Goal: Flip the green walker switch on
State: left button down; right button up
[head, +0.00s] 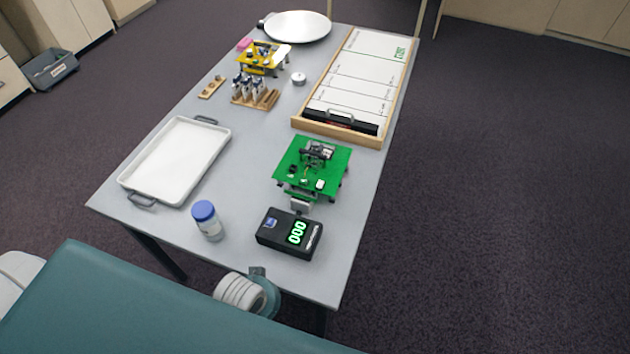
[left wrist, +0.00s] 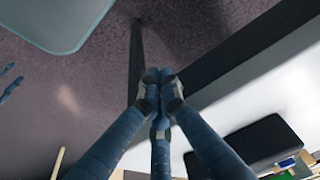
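The green walker (head: 325,160) stands on the grey table, right of the middle. It is a green plate on dark legs, with a dark mechanism on top. A small pale part (head: 320,184) sits near its front edge; I cannot tell if this is the switch or how it is set. My left gripper (left wrist: 158,78) shows in the left wrist view, with its blue fingers drawn together at the tips and nothing visible between them. Blue fingertips, apparently of my right gripper (left wrist: 10,82), show at that view's left edge. Neither gripper shows in the head view.
A black box with a lit display (head: 275,228) stands just in front of the walker. A blue-lidded jar (head: 207,220) and white tray (head: 152,173) lie to the left. A wood-framed board (head: 375,68) lies behind. A yellow walker (head: 257,58) stands farther back.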

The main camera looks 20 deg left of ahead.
pick_arm(q)
notch_tip(320, 180, up, 17)
jog(key=w+t+p, duration=0.1)
jog(key=w+t, duration=0.1)
jog(key=w+d+r+t, duration=0.1)
jog(key=w+r+t, duration=0.2)
jog(key=w, duration=0.5)
jog(key=w+d+r+n+t, duration=0.1)
jog(key=w+r+t, duration=0.3)
jog(key=w, duration=0.5)
jog(key=shift+r+n+t, duration=0.3)
jog(key=shift+t, duration=0.7)
jog(key=shift+d, duration=0.1)
jog(key=shift+w, duration=0.15)
